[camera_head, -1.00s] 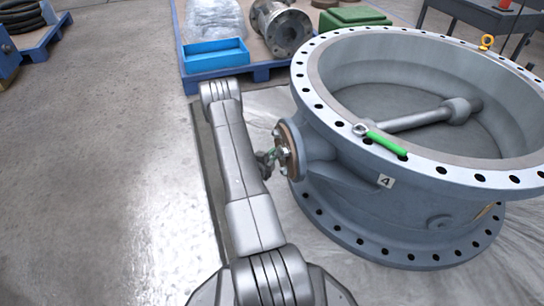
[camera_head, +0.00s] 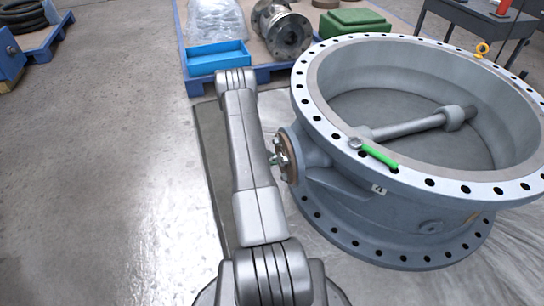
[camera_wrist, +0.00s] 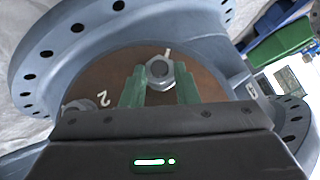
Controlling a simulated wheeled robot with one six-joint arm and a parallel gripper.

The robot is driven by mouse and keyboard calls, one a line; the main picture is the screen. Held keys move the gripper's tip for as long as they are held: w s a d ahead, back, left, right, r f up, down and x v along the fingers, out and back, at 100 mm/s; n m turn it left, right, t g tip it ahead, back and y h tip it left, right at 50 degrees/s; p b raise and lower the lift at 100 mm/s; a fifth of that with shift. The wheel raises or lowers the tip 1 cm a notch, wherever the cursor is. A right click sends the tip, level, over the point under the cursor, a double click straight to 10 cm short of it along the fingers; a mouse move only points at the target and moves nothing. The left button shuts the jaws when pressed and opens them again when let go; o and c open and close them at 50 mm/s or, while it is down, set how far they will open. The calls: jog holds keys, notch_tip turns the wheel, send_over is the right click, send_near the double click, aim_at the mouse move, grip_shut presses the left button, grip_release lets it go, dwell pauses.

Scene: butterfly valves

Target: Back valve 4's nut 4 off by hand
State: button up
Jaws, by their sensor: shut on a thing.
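Valve 4 (camera_head: 330,185) is a large blue-grey ring body with a "4" label (camera_head: 379,189) on its side. Its brown round cover (camera_head: 290,155) faces my arm at the left, with bright nuts on it. In the wrist view, the brown cover (camera_wrist: 210,85) fills the middle. My gripper (camera_wrist: 158,84) has its green fingers on either side of a grey hex nut (camera_wrist: 160,70) and is shut on it. A mark looking like "1" stands just above this nut. Another nut (camera_wrist: 78,106) lies at the left near a "2". In the head view my arm hides most of the gripper.
A green-handled wrench (camera_head: 378,155) lies on the valve's top flange (camera_head: 440,183). A blue pallet (camera_head: 270,71) with a blue bin (camera_head: 217,58) and a flanged pipe piece (camera_head: 287,33) stands behind. The floor (camera_head: 110,180) at left is clear.

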jog(key=shift+w+r+n+g+p, duration=0.15)
jog(key=shift+n+g, duration=0.1)
jog(key=shift+g, duration=0.2)
jog(key=shift+w+f+n+g+p, duration=0.15)
jog(key=shift+n+g, duration=0.1)
jog(key=shift+g, duration=0.2)
jog(key=shift+c, duration=0.2)
jog(key=shift+o, duration=0.2)
jog(key=shift+w+a+n+g+h+b, duration=0.15)
jog(key=shift+n+g+h+b, duration=0.35)
jog(key=shift+g, duration=0.4)
jog(key=shift+w+f+n+g+h+b, duration=0.15)
jog(key=shift+n+g+h+b, duration=0.2)
jog(key=shift+g+b, duration=0.55)
jog(key=shift+w+n+g+b, duration=0.1)
jog(key=shift+n+g+b, duration=0.45)
jog(key=shift+b, duration=0.3)
jog(key=shift+c, duration=0.2)
jog(key=shift+r+h, duration=0.2)
jog(key=shift+h, duration=0.05)
jog(key=o, duration=1)
